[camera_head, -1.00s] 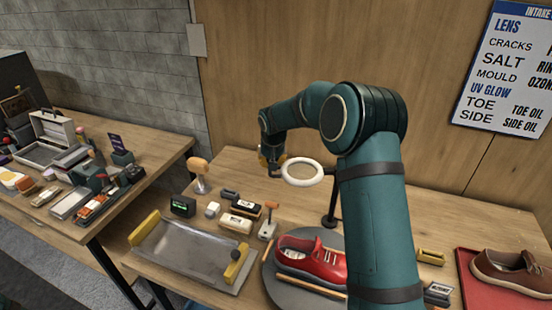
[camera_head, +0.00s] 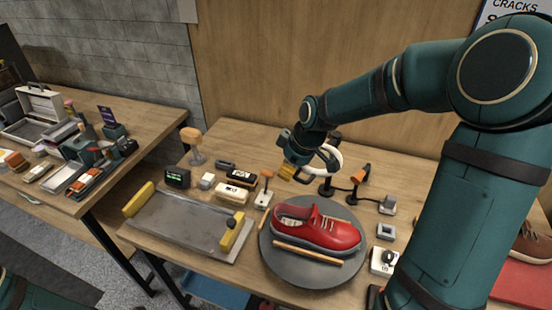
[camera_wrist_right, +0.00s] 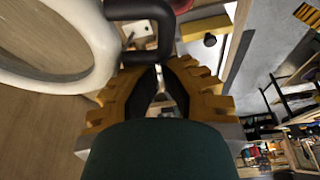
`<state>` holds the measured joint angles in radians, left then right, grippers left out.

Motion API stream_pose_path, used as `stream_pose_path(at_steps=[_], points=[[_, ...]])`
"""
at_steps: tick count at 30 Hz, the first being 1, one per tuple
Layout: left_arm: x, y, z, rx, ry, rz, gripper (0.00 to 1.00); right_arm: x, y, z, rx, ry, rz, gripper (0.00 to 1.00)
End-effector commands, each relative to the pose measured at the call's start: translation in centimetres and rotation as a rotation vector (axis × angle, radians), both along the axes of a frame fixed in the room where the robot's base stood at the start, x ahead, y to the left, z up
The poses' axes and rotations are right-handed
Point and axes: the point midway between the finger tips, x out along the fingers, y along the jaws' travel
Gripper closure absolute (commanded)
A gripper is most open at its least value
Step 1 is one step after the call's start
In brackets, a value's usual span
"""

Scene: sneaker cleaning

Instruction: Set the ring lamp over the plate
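The ring lamp (camera_head: 335,158) is a white ring, tilted on edge, just right of my right gripper (camera_head: 287,172). In the right wrist view the ring (camera_wrist_right: 100,40) fills the upper left, and its bent black handle (camera_wrist_right: 155,12) runs to the yellow-padded fingers (camera_wrist_right: 158,75), which look closed on it. The plate (camera_head: 300,270) is a round dark grey disc; a red sneaker (camera_head: 325,232) and a wooden stick (camera_head: 307,253) lie on it. The ring is above and behind the plate, not centred over it. My left gripper is out of view.
A black lamp stand (camera_head: 326,188) and an orange-topped tool (camera_head: 360,175) stand behind the plate. A grey tray (camera_head: 180,222) with yellow grips lies to the left. Small boxes (camera_head: 233,193) sit behind it. A red mat (camera_head: 525,285) is at the far right.

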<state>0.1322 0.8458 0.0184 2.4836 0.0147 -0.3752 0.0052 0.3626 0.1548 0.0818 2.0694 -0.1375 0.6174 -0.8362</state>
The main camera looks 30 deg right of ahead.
Motion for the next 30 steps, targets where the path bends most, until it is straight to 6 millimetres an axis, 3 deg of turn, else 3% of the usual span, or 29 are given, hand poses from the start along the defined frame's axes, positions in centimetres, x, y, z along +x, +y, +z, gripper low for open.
stream_pose_path(at_steps=[6, 12, 30], points=[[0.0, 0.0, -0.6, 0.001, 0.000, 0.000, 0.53, -3.3, -1.2, -0.1, -0.001, -0.001, 0.055, 1.00], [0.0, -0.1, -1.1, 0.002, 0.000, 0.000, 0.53, -5.1, -2.2, -0.1, -0.001, -0.001, 0.056, 1.00], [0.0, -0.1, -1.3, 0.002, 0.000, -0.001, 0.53, -6.6, -3.2, -0.2, -0.002, 0.009, 0.051, 1.00]])
